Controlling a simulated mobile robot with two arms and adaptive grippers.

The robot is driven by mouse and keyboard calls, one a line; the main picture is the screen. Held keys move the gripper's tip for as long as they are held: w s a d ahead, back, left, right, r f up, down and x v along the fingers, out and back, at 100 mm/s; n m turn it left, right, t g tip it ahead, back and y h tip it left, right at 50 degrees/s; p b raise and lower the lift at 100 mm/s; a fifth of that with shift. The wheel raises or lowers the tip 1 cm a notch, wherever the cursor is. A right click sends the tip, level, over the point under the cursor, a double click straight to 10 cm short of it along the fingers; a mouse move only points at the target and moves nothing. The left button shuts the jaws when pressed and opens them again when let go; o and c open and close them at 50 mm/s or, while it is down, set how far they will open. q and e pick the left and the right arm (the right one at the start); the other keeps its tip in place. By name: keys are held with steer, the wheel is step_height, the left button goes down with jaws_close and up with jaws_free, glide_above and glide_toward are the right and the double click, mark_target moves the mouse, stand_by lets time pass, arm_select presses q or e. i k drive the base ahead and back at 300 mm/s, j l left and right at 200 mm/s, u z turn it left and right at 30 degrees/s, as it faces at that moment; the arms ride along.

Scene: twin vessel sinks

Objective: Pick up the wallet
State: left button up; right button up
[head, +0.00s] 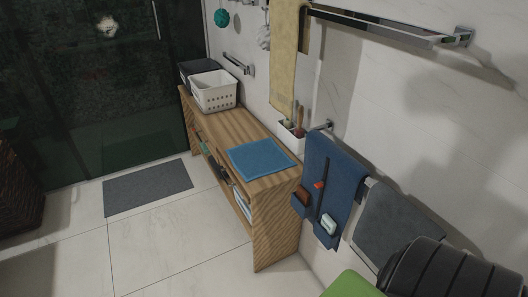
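I cannot make out a wallet for certain in the head view. A blue hanging organizer (335,172) on the right wall has pockets with small items in them. One is a small brown item (302,196) at its left edge, too small to identify. The wooden bench (217,128) has open shelves with several small items that are hard to tell apart. Neither of my grippers is in view.
On the bench are a white basket (214,92), a dark basket (190,68) and a blue cloth (260,157). A grey mat (148,188) lies on the floor. A dark ribbed object (440,272) and a green one (350,285) fill the lower right.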

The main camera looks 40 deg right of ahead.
mark_target(302, 195)
steer(key=i+z, duration=0.4)
steer(key=i+j+z, duration=0.25)
steer(key=z, duration=0.2)
steer(key=i+j+z, duration=0.4)
steer(key=i+l, duration=0.05)
